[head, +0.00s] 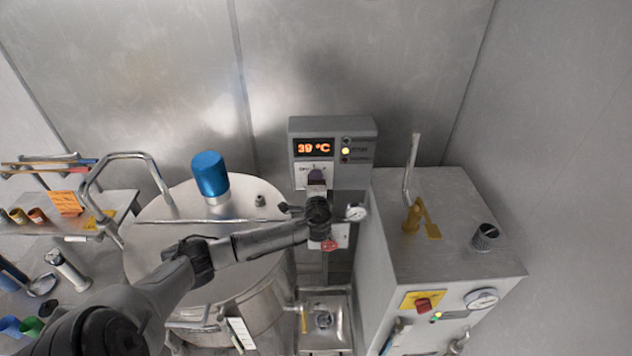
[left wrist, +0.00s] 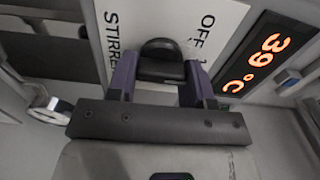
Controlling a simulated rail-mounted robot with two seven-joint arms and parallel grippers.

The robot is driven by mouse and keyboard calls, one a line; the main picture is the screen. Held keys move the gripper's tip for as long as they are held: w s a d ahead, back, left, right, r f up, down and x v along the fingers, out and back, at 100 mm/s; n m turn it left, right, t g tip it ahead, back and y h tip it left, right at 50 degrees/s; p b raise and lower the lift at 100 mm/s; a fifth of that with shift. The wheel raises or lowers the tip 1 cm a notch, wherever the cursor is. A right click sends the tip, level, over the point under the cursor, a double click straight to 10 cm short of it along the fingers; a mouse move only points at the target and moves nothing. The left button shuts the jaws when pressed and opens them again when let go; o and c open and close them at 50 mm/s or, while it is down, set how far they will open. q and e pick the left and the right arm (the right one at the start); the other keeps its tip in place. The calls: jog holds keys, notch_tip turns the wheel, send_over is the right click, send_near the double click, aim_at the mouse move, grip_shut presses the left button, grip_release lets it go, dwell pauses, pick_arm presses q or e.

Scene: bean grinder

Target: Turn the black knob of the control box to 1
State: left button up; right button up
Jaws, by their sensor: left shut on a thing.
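In the left wrist view the display (left wrist: 254,67) is at the right. The black knob (left wrist: 161,62) sits on a white plate (left wrist: 222,22) marked "STIRRER" and "OFF". My left gripper (head: 317,178) is at the plate, and in the left wrist view its purple fingers (left wrist: 160,82) stand on both sides of the knob, shut on it. The fingers and knob hide part of the scale, so the setting cannot be read. My right gripper is in neither view.
A steel tank with a blue motor cap (head: 210,174) stands left of the box, under my left arm. A red knob (head: 329,245) and a gauge (head: 356,212) are just below the box.

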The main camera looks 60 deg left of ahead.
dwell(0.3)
pick_arm(q)
jog(key=o, duration=0.9)
jog(key=shift+b+v, duration=1.1)
jog(key=shift+v, duration=5.8)
